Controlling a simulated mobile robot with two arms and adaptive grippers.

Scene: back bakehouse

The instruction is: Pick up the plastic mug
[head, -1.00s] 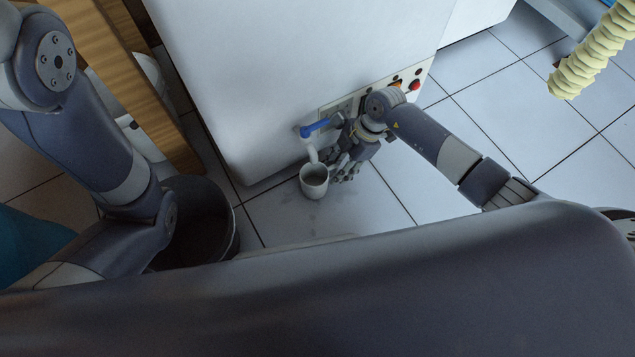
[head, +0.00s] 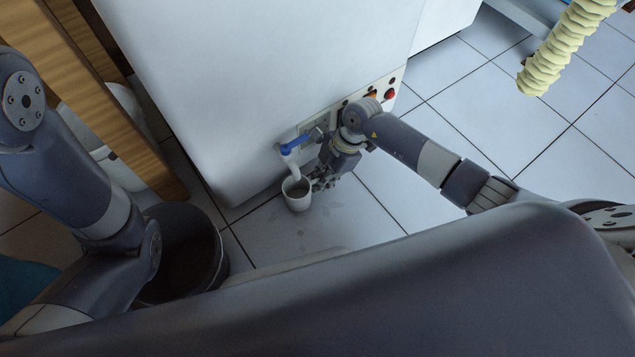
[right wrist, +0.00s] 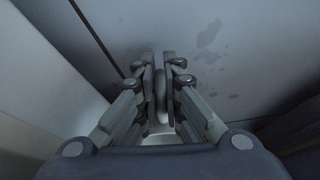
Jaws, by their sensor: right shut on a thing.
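The plastic mug (head: 297,203) is pale, with its open top towards the head camera. It is at the front of the white cabinet, just below a pale spout with a blue lever. My right gripper (head: 320,182) is on the mug's right side. In the right wrist view the fingers (right wrist: 161,88) are shut on a thin pale part, which looks like the mug's handle. The mug's pale edge shows lower down between the fingers (right wrist: 165,139). I cannot tell whether the mug touches the floor. My left arm shows at the left; its gripper is out of view.
The white cabinet (head: 230,75) stands close behind the mug, with the blue lever (head: 296,143) above it and a red button (head: 390,94) to the right. A dark bin (head: 222,262) is at lower left. Tiled floor (head: 500,125) is clear at right; a ribbed hose (head: 562,50) hangs there.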

